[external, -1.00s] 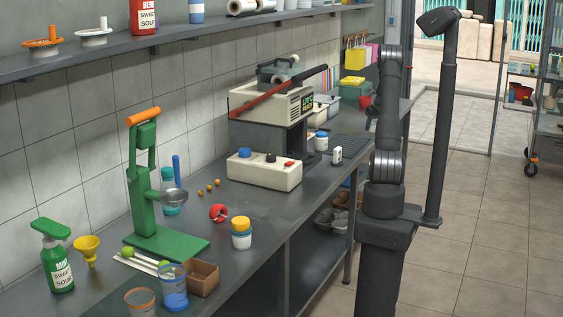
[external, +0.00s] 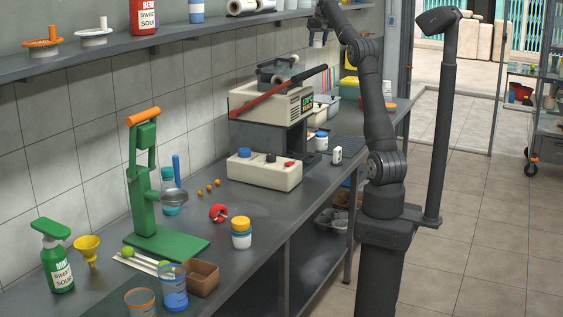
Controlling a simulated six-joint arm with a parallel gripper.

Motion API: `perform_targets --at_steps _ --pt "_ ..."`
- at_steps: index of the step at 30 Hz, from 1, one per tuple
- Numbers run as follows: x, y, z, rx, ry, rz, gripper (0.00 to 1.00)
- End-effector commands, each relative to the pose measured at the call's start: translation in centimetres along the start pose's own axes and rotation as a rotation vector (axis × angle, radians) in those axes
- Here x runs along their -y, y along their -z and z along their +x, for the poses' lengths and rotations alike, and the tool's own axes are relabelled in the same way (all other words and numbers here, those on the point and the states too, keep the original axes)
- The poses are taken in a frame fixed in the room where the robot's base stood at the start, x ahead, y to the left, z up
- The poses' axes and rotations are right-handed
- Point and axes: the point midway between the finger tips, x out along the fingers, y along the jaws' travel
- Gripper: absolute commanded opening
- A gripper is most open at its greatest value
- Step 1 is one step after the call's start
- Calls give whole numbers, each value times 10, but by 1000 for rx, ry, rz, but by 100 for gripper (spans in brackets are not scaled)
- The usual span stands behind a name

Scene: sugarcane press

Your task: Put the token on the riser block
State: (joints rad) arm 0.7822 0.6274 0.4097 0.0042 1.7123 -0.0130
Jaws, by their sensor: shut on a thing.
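My gripper (external: 318,40) is high up at the top middle, in front of the shelf's right end and above the far part of the bench, pointing down. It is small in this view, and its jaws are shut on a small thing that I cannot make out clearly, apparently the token. I cannot pick out the riser block with certainty. My gripper is well clear of the bench top.
The bench (external: 268,222) holds a green press (external: 150,205), a cream machine (external: 268,105) with a red lever, a cream control box (external: 263,171), a yellow-lidded jar (external: 241,233) and a small white block (external: 336,155). A wall shelf (external: 110,58) runs along the left.

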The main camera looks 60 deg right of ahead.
Motion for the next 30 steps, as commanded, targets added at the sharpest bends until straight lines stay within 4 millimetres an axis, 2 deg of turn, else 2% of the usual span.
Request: perform_targets --at_steps 1,3,8,15,21,25,30 --pt "28 -2 -14 -5 14 -33 23" --pt "62 -8 -30 -5 33 -78 23" --pt "138 -30 -58 -3 84 -199 23" --pt "242 -78 -90 -2 168 -401 23" --pt "317 -131 -114 -1 238 -572 23" --pt "360 -169 -123 -1 282 -680 23" --pt "408 -218 -115 4 331 -798 23"
